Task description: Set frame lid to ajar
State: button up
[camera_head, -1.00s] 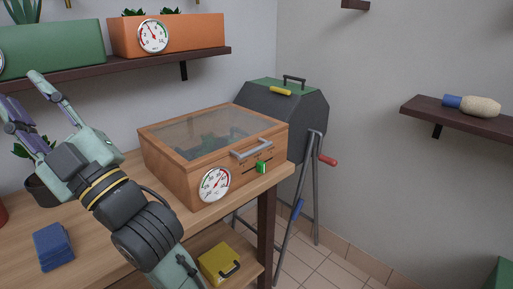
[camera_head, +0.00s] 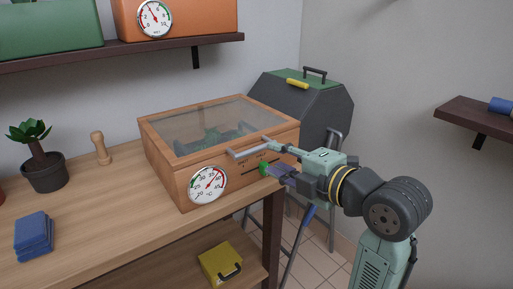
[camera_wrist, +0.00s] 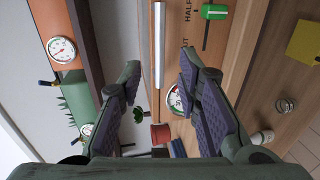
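The wooden frame box (camera_head: 228,178) stands on the wooden bench, with its glass-topped lid (camera_head: 215,116) lying down flat. A grey bar handle (camera_head: 247,152) is at the lid's front; it also shows in the wrist view (camera_wrist: 159,45). A green slider knob (camera_head: 264,169) is on the front face and is also in the wrist view (camera_wrist: 214,12). My gripper (camera_head: 274,157) is open at the box's front right. In the wrist view, the handle lies between the lines of my spread fingers (camera_wrist: 160,61), with a gap on both sides. Contact with the handle cannot be told.
A round gauge (camera_head: 207,185) is on the box front. A dark barbecue (camera_head: 300,100) with a green top stands behind my gripper. A potted plant (camera_head: 43,170), a wooden peg (camera_head: 101,148) and blue cloths (camera_head: 34,235) are on the left of the bench. A shelf (camera_head: 130,51) is above.

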aim_at(257, 149)
jog(key=p+x, duration=0.1)
jog(key=x, duration=0.7)
jog(key=shift+w+a, duration=0.15)
jog(key=shift+w, duration=0.05)
jog(key=shift+c, duration=0.5)
grip_shut()
jog(key=shift+r, duration=0.1)
